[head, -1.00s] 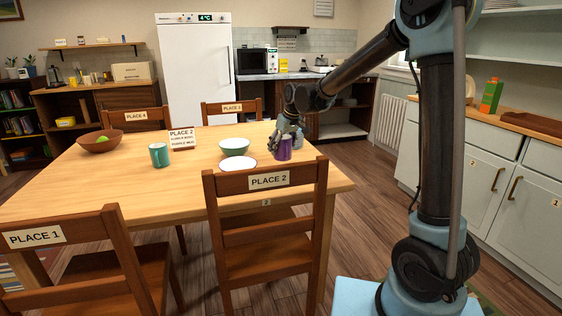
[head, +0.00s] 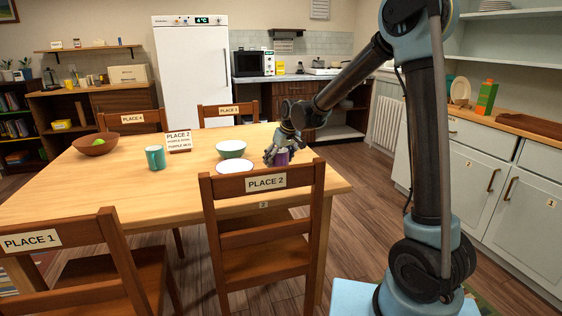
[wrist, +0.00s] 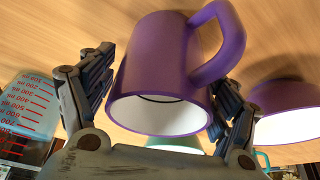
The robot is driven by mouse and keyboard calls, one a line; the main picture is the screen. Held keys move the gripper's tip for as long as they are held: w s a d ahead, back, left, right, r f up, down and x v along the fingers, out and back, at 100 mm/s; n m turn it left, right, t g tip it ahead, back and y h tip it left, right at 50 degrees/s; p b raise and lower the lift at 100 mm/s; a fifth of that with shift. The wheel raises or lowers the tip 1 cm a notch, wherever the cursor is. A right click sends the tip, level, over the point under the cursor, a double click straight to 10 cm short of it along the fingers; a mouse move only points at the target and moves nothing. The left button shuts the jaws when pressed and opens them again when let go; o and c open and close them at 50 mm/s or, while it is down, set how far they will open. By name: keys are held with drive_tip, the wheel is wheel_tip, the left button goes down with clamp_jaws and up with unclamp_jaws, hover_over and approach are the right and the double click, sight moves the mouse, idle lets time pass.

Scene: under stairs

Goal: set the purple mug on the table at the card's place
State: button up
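The purple mug (wrist: 150,65) fills the middle of the wrist view, with its white inside facing the camera and its handle to the upper right. My gripper (wrist: 163,95) has a finger on each side of it, close against its walls near the rim. In the head view my gripper (head: 283,152) covers the mug's upper part. The mug (head: 281,158) shows low over the table's (head: 110,180) right part, behind the PLACE 2 chair. Whether its base touches the wood is hidden. The card (head: 178,141) reads PLACE 2 and names the purple mug.
A white-inside bowl (head: 235,166) is just left of the mug; a purple-sided bowl (wrist: 285,105) shows in the wrist view. A green bowl (head: 231,149), teal mug (head: 155,157) and brown bowl (head: 96,144) stand farther left. The PLACE 2 chair (head: 262,210) blocks the near edge.

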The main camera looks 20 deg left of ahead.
drive_tip(key=shift+r, duration=0.1)
drive_tip(key=v, duration=1.2)
drive_tip(key=shift+d, duration=0.1)
drive_tip(key=s+d+f+m+h, duration=0.15)
drive_tip(key=s+d, duration=0.35)
drive_tip(key=d, duration=0.8)
drive_tip(key=s+d+m, duration=0.3)
drive_tip(key=s+d, duration=0.2)
drive_tip(key=d, duration=0.8)
drive_tip(key=s+d+f+m+h, duration=0.1)
drive_tip(key=s+d+f+m, duration=0.2)
drive_tip(key=s+d+f, duration=0.3)
drive_tip(key=s+d+f+m+h, duration=0.1)
drive_tip(key=s+d+f+m, duration=0.2)
drive_tip(key=s+d+f, duration=0.4)
drive_tip(key=s+d, duration=0.4)
drive_tip(key=s, duration=0.2)
drive_tip(key=shift+s+d, duration=0.15)
drive_tip(key=shift+d, duration=0.1)
